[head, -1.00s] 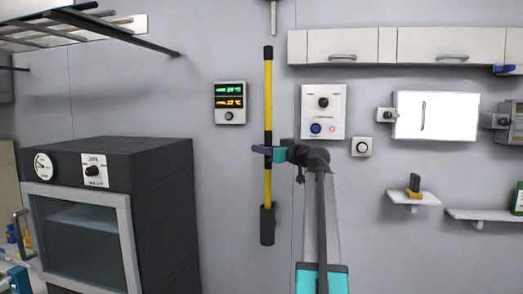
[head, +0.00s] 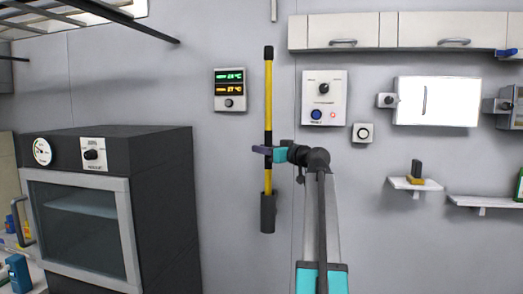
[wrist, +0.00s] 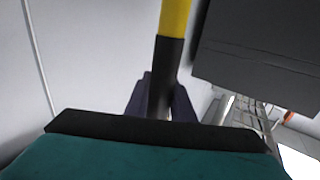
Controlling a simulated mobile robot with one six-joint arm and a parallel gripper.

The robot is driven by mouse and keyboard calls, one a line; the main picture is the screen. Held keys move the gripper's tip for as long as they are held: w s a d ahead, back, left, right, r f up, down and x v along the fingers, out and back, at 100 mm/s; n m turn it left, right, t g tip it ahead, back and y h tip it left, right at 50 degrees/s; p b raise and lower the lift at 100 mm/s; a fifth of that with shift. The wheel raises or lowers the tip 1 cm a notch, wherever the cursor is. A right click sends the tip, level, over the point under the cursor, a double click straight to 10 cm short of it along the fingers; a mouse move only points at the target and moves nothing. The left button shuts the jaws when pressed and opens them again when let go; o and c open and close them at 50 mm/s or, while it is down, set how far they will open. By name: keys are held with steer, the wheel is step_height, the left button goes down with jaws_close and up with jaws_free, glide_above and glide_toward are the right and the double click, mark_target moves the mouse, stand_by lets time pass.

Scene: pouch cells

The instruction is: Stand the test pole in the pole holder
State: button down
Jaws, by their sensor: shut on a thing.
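The test pole (head: 268,95) is a long upright rod banded in yellow and black. It stands in front of the grey wall. My gripper (head: 268,151) is shut on it around its middle. In the wrist view the dark fingers (wrist: 162,100) close on a black band, with yellow beyond it. The pole holder (head: 267,214) is a dark upright sleeve straight below the pole. The pole's lower end is hidden at the sleeve and appears to be inside it; I cannot see how deep.
A dark oven (head: 95,205) stands to the left. A temperature display (head: 229,90) and a control panel (head: 324,98) flank the pole on the wall. Cabinets (head: 430,32) hang at upper right, with small shelves (head: 415,184) below. The wall around the holder is clear.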

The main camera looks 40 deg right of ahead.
steer(key=shift+f, duration=0.4)
steer(key=c, duration=1.4)
jaws_free()
steer(key=shift+c, duration=0.2)
steer(key=shift+s+b, duration=0.15)
steer(key=shift+b, duration=0.15)
steer(key=s+b, duration=0.2)
steer(key=s, duration=1.1)
steer(key=shift+s+a, duration=0.2)
steer(key=shift+s, duration=0.05)
